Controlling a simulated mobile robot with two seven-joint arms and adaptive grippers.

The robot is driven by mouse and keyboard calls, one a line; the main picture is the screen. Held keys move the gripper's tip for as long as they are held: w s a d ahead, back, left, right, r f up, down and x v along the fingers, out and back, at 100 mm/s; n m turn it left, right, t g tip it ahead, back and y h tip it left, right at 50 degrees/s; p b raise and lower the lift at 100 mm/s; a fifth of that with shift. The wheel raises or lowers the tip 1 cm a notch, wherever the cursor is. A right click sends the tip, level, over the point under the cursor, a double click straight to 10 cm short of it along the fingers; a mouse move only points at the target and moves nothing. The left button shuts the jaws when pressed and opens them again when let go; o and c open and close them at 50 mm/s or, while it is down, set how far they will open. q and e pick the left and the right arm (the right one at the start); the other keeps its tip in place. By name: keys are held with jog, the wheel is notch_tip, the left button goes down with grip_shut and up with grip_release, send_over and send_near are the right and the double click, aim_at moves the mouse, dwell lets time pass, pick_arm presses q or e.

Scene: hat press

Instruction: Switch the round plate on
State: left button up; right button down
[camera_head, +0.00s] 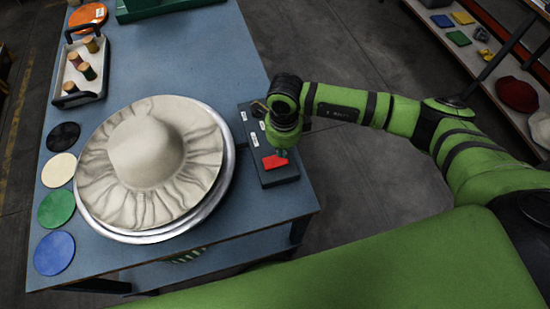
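The round plate (218,195) is a shiny metal disc on the blue table. A cream, wrinkled hat (147,150) lies on it and covers most of it. A dark control box (282,177) with small white labels stands at the plate's right, near the table edge. A red switch (272,162) sits on the box's near part. My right gripper (281,152) points down just above or at the red switch. I cannot tell whether it touches it. Its fingers are small and partly hidden by the wrist, so their opening is unclear. My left gripper does not show.
Black, cream, green and blue discs (55,252) line the table's left edge. A white tray (88,92) with thread spools stands at the back left, near an orange disc (88,15). A shelf (440,32) with coloured items is at upper right.

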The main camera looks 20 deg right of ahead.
aim_at(282, 159)
jog(key=shift+f+b, duration=1.1)
jog(key=shift+f, duration=0.05)
dwell(0.5)
jog(key=shift+r+p, duration=2.1)
jog(key=shift+r, duration=1.45)
jog(key=shift+f, duration=0.1)
